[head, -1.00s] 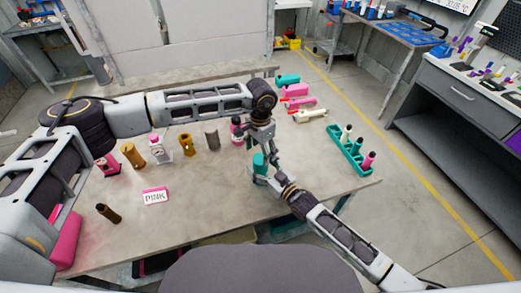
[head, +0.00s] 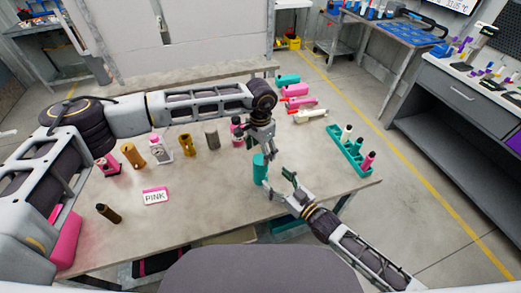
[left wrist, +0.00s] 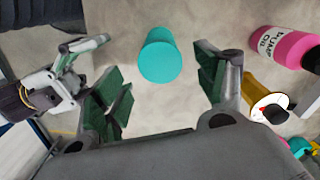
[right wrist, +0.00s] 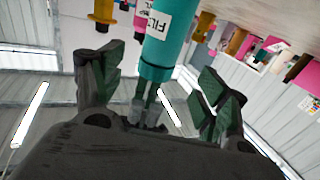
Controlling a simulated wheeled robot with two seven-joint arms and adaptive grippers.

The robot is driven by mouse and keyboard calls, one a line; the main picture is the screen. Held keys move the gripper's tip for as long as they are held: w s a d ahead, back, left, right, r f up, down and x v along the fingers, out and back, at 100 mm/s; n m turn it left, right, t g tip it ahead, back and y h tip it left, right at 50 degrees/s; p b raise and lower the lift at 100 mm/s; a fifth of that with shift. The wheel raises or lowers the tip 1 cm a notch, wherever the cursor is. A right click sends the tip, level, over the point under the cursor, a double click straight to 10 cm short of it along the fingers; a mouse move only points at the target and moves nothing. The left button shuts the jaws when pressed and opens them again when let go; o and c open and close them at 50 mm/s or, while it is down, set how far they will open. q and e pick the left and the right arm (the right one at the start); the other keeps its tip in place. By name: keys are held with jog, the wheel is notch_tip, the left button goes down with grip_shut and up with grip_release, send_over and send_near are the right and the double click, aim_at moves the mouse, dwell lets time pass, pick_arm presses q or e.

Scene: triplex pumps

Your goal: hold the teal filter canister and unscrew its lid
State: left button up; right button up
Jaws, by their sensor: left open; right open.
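The teal filter canister (head: 259,168) stands upright on the table near its front right. Its round teal top shows in the left wrist view (left wrist: 158,60); I cannot make out a lid seam there. A white label with partly cut-off lettering shows on it in the right wrist view (right wrist: 164,35). My left gripper (head: 262,148) is open and points down just above the canister, apart from it. My right gripper (head: 280,187) is open and empty, low beside the canister on its front right, with its fingers apart from it.
A teal rack (head: 349,152) with several bottles stands at the right. A row of pink, gold and grey parts is behind, including a gold part (head: 186,145). A PINK sign (head: 156,196) and a brown bottle (head: 107,213) are at the left. The table's middle front is clear.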

jog(key=shift+v, duration=1.45)
